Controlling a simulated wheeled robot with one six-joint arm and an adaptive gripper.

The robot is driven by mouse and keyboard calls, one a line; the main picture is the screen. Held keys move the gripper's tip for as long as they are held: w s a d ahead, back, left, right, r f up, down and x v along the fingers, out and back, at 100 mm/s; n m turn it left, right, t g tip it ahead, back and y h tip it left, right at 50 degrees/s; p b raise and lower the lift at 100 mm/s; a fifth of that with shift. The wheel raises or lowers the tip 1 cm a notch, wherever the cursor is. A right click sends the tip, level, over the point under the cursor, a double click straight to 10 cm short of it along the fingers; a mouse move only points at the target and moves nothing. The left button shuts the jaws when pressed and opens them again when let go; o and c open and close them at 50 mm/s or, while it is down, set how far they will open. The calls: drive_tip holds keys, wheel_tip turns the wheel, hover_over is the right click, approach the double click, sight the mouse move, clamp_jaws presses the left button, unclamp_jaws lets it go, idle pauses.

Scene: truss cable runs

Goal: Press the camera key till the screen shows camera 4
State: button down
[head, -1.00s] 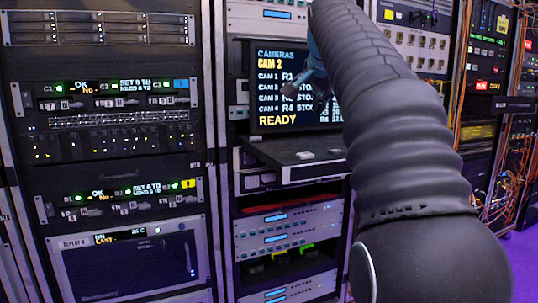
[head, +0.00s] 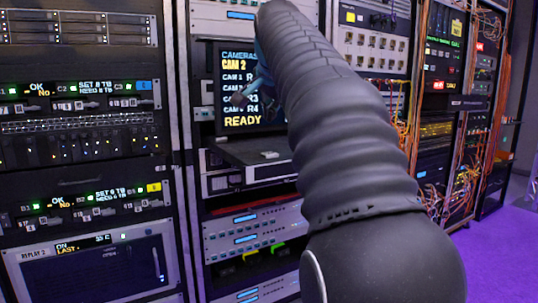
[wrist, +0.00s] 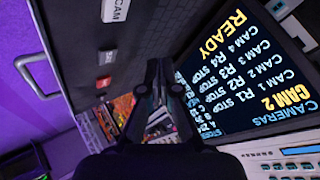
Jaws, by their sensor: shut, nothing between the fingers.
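The screen (head: 236,88) in the rack reads CAMERAS, CAM 2, a list of CAM lines and READY. It also shows turned sideways in the wrist view (wrist: 245,75). A white key marked CAM (wrist: 116,10) sits on the dark panel at the top of the wrist view, partly cut off by the frame edge. My gripper (wrist: 160,68) is shut and empty, in front of the panel and screen, apart from the CAM key in the picture. In the head view my gripper (head: 240,98) shows small before the screen, and my arm hides the screen's right part.
A red key (wrist: 107,55) and a pale key (wrist: 103,82) lie in line with the CAM key. The pull-out shelf (head: 250,152) juts out below the screen. Racks with loose orange cables (head: 465,185) stand at the right, with open purple floor (head: 500,260).

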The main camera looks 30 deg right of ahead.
sight(270, 154)
drive_tip(key=shift+f+b, duration=2.3)
drive_tip(key=shift+f, duration=0.8)
drive_tip(key=shift+f, duration=0.15)
drive_tip(key=shift+f, duration=0.3)
drive_tip(key=shift+f+b, duration=0.4)
drive_tip(key=shift+b, duration=0.1)
drive_tip(key=shift+r+p, duration=0.9)
drive_tip(key=shift+p, duration=0.05)
drive_tip(key=shift+r+p, duration=2.2)
drive_tip(key=shift+r, duration=0.25)
idle(0.6)
